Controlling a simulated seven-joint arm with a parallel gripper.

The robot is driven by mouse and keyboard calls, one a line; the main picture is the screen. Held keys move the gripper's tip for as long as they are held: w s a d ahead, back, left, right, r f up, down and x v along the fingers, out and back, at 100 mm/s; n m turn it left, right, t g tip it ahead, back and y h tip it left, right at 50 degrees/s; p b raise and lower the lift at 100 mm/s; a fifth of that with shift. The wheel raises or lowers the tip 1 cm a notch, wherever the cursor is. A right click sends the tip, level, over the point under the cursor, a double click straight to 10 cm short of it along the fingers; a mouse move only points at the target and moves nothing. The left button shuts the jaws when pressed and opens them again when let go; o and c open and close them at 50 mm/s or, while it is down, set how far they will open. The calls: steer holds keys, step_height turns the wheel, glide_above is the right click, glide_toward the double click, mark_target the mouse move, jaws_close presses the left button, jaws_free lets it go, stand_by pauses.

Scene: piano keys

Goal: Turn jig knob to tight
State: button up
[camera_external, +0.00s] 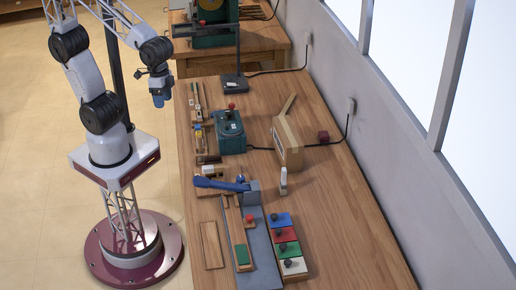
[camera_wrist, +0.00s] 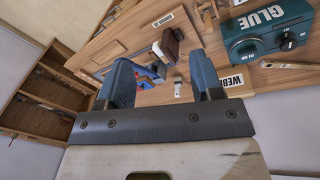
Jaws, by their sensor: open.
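My gripper (camera_external: 158,98) hangs high above the floor, left of the workbench, in the external view. In the wrist view its two blue fingers stand apart with an empty gap between them (camera_wrist: 162,78). The jig seems to be the grey plate (camera_external: 258,245) with a long wooden strip at the near part of the bench. A small red knob (camera_external: 249,217) sits on it, and a blue lever (camera_external: 220,184) lies across its far end. My gripper is well away from the knob. I cannot read any tight marking or the knob's setting.
A teal GLUE box (camera_external: 229,138) with a dial also shows in the wrist view (camera_wrist: 262,35). A wooden block (camera_external: 288,142), a small white bottle (camera_external: 284,182) and several coloured blocks with knobs (camera_external: 282,220) stand on the bench. The wall bounds it on the right.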

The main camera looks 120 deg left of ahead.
steer(key=w+a+f+n+g+h, duration=0.1)
steer(key=w+a+f+n, duration=0.2)
steer(key=w, duration=0.5)
steer(key=w+a+f+n+h, duration=0.1)
steer(key=w+f+n, duration=0.3)
steer(key=w, duration=0.4)
steer(key=n+h, duration=0.1)
steer(key=n, duration=0.6)
glide_toward(241, 176)
steer(key=shift+w+d+f+g, duration=0.15)
steer(key=shift+w+f+g, duration=0.2)
steer(key=shift+f, duration=0.25)
steer(key=shift+x, duration=3.85)
steer(key=shift+d, duration=0.1)
steer(key=c, duration=0.9)
